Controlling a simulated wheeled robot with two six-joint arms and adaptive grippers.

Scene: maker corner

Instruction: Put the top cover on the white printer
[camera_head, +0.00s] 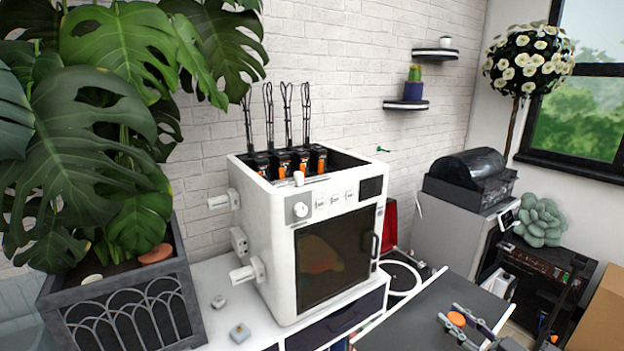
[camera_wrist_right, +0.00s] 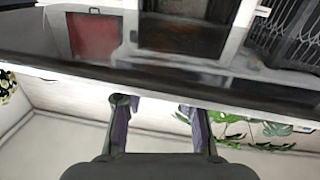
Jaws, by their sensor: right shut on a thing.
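The white printer (camera_head: 282,265) stands on a white cabinet. Its top is open, with several black and orange parts and thin cables inside, and its dark front door is closed. The top cover, a flat dark panel with a light rim (camera_head: 415,312), is at the lower right, beside the printer and cut off by the frame's bottom edge. My right gripper (camera_head: 466,328) is at this panel and shut on it; an orange round piece shows between its fingers. In the wrist view the cover's dark glossy edge (camera_wrist_right: 180,79) crosses in front of the fingers (camera_wrist_right: 160,115). My left gripper is not in view.
A large leafy plant in a grey planter (camera_head: 135,315) stands left of the printer. Small pieces lie on the white cabinet top (camera_head: 258,316). Another machine with a dark hood (camera_head: 467,168) is at the right. Wall shelves (camera_head: 405,105) hang behind. A red panel (camera_head: 389,225) is right of the printer.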

